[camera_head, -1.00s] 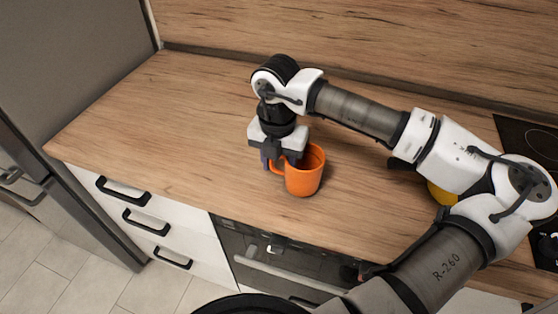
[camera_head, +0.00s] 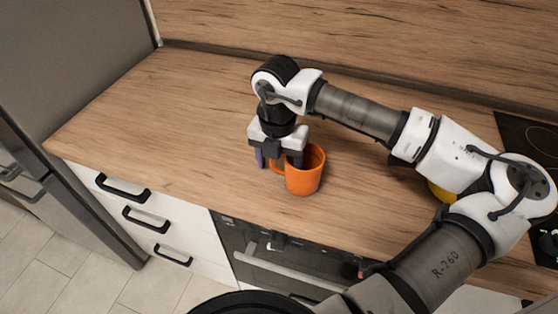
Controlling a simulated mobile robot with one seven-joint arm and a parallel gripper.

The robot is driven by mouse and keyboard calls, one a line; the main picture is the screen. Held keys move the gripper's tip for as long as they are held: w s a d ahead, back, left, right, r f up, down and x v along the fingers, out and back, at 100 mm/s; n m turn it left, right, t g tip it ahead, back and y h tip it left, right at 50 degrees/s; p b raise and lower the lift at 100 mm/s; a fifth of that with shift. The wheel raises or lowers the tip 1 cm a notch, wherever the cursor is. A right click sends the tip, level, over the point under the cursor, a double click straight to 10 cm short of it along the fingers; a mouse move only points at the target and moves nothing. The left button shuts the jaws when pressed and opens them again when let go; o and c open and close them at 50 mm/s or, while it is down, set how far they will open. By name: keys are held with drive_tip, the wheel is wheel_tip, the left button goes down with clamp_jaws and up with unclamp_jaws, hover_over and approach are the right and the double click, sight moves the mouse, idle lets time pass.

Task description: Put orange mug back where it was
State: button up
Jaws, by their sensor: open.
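The orange mug (camera_head: 304,179) stands upright on the wooden counter (camera_head: 185,118), near its front edge. Its handle points left, toward my gripper. My gripper (camera_head: 279,162) points down at the mug's left side, with its fingers apart. One finger is left of the handle. The other is at the mug's left rim and hides part of the rim and handle. I cannot tell whether the fingers touch the mug.
A yellow object (camera_head: 441,193) is mostly hidden behind my arm at the right. A dark cooktop (camera_head: 527,140) lies at the far right. The counter's left part is clear. White drawers (camera_head: 150,215) and an oven (camera_head: 275,262) are below the front edge.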

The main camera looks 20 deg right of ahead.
drive_tip(key=shift+r+p, duration=0.3)
wheel_tip(320, 180, up, 12)
drive_tip(key=b, duration=0.3)
drive_tip(key=shift+a+f, duration=0.15)
